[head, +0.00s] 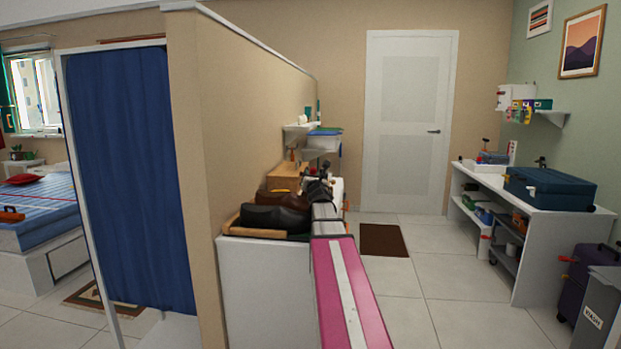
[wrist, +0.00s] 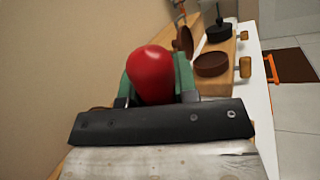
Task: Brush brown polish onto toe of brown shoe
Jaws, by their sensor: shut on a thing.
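My gripper (head: 319,190) is over the white cabinet by the wall in the head view, small and partly hidden by my arm. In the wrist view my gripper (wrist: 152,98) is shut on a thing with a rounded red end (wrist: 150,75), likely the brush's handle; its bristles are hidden. A green part shows around the red end. A brown round polish tin (wrist: 212,64) sits on a wooden board beyond and right of my gripper. The brown shoe (head: 281,199) lies behind a black shoe (head: 268,219) in the head view. The brown shoe's toe is not clear in either view.
A black round thing with an upright part (wrist: 220,33) and a brown disc (wrist: 184,41) are near the tin. Wooden knobs (wrist: 245,67) stick out at the board's right edge. The beige wall (wrist: 60,60) is close on the left. Open floor lies right of the cabinet.

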